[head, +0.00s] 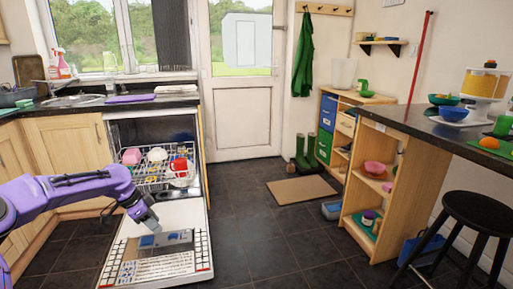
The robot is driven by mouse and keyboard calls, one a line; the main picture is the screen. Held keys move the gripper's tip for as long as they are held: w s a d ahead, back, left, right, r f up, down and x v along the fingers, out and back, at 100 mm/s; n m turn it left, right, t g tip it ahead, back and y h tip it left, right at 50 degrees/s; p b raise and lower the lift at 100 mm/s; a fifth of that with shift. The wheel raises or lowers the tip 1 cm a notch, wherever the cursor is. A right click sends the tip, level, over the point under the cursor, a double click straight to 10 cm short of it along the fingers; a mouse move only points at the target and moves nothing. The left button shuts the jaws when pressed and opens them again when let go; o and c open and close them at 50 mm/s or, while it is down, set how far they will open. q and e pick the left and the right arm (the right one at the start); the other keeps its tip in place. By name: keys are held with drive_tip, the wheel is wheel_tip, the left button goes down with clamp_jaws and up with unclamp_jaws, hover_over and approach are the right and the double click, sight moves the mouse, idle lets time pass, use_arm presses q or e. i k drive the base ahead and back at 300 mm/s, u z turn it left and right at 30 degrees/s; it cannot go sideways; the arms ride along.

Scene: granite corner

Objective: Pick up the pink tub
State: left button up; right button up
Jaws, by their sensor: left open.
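Several pink things are in view, and I cannot tell for sure which is the tub. A small pink tub-like item (131,157) sits at the left of the open dishwasher's rack (150,178). A pink bowl (375,168) sits on a shelf under the counter at the right. My left gripper (150,225) is open and empty, above the lowered dishwasher door (190,262). It is lower and nearer to me than the rack, apart from both pink things. My right gripper is out of view.
A white bowl (157,154) and a red mug (179,164) share the rack. A black stool (478,215) stands at the right in front of the counter. A brown mat (301,190) lies by the door. The dark tiled floor (270,240) in the middle is clear.

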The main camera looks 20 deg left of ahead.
sight(130, 156)
drive_tip(key=u, duration=0.1)
drive_tip(key=i, duration=2.45)
drive_tip(key=u, duration=0.9)
drive_tip(key=i, duration=2.4)
drive_tip(key=u, duration=1.3)
drive_tip(key=i, duration=0.6)
drive_tip(key=u, duration=0.1)
